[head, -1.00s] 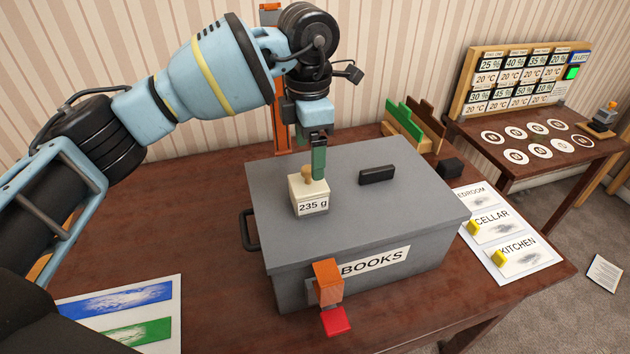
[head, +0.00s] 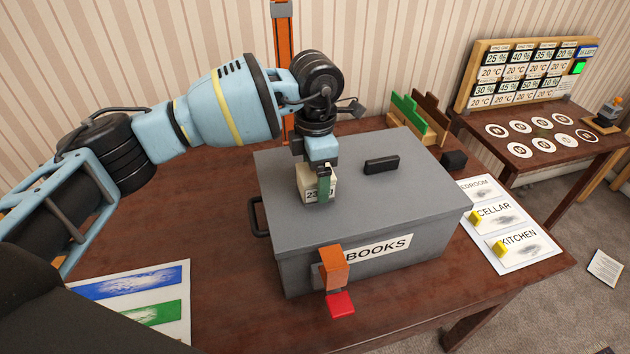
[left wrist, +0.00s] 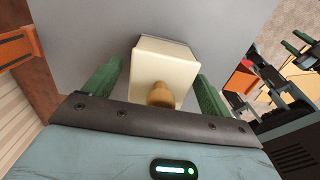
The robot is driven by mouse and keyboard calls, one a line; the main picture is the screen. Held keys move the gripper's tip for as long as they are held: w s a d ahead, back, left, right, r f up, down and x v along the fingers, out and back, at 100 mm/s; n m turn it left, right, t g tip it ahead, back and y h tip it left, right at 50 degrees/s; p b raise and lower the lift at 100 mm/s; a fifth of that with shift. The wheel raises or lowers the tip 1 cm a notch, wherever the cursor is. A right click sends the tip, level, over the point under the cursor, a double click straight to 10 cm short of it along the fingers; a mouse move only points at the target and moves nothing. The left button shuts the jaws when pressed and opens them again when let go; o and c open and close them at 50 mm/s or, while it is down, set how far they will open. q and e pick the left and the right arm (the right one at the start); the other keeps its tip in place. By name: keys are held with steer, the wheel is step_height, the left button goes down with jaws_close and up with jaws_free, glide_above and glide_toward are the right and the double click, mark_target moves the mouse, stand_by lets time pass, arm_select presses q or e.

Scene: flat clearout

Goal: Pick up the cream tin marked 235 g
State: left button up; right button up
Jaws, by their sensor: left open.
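The cream tin (head: 313,188) stands on the grey lid of the box marked BOOKS (head: 300,232). My left gripper (head: 322,188) points down over the tin. In the left wrist view its green fingers (left wrist: 157,92) are open, one on each side of the tin, with a gap visible at least on the left. My right gripper is not in view.
A black handle (head: 381,166) lies on the lid right of the tin. An orange and red latch (head: 334,270) is on the box front. Cards with yellow blocks (head: 505,225) lie right of the box. An orange post (head: 283,60) stands behind.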

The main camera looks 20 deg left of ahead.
arm_select(q)
steer(key=shift+f, duration=0.1)
steer(key=shift+c, duration=0.2)
steer(key=c, duration=1.2)
steer(key=shift+o, duration=0.2)
steer(key=shift+r, duration=0.85)
step_height(320, 180, up, 2)
steer(key=shift+s+d, duration=0.15)
steer(key=s+d+r, duration=0.1)
steer(key=s+d, duration=0.7)
steer(key=s, duration=0.5)
steer(key=shift+d+r+b, duration=0.2)
steer(key=shift+d+b, duration=0.15)
